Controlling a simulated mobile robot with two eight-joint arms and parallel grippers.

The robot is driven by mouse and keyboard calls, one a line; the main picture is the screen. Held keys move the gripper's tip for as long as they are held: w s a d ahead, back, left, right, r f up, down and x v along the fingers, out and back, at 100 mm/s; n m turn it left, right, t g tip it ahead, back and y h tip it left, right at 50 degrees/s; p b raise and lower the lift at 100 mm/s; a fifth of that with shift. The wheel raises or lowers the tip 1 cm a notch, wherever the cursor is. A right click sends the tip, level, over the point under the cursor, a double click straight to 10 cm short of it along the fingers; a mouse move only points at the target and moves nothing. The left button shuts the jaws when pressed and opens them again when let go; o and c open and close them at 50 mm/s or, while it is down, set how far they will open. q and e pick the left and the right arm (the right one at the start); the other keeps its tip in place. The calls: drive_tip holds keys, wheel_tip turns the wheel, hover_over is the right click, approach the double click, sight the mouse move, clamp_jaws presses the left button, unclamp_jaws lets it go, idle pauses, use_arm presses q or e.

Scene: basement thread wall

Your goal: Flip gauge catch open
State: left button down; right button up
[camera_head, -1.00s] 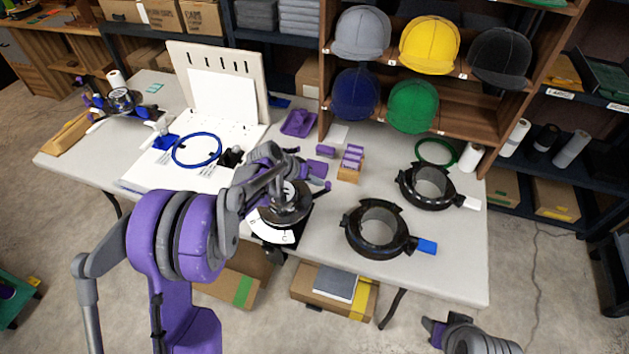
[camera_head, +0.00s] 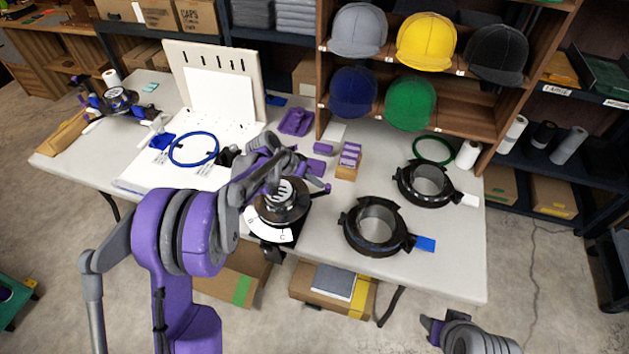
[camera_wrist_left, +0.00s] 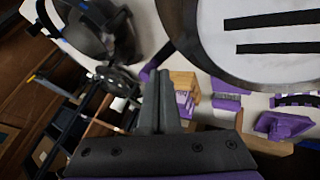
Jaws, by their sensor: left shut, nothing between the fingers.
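The gauge (camera_head: 281,205) is a dark round metal body with a light striped cap and a white lettered plate (camera_head: 268,228) below, standing at the table's front edge. Its striped top (camera_wrist_left: 262,45) fills the upper right of the left wrist view. My left gripper (camera_wrist_left: 160,98) is shut and empty, its fingers together beside the gauge's rim. In the head view my left wrist reaches over the gauge's back, hiding part of it. A small dark rod (camera_head: 320,190) juts out at the gauge's right; I cannot tell whether it is the catch. My right gripper (camera_head: 433,330) is at the bottom right.
Two black ring clamps, one with a blue tab (camera_head: 375,227) and one with a white tab (camera_head: 425,184), lie to the right. A wooden block with purple pieces (camera_head: 347,168) and a purple tray (camera_head: 296,122) are behind. A cap shelf (camera_head: 322,75) stands at the back.

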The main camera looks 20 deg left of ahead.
use_arm(q)
drive_tip(key=m+g, duration=0.1)
drive_tip(key=m, duration=0.1)
drive_tip(key=s+d+m+g, duration=0.1)
drive_tip(key=m+g, duration=0.1)
drive_tip(key=m, duration=0.1)
drive_tip(key=shift+s+d+f, duration=0.1)
drive_tip(key=shift+s, duration=0.1)
use_arm(e)
drive_tip(key=shift+f, duration=0.25)
use_arm(q)
drive_tip(key=shift+w+a, duration=0.3)
drive_tip(key=shift+a, duration=0.45)
use_arm(e)
drive_tip(key=shift+r, duration=0.1)
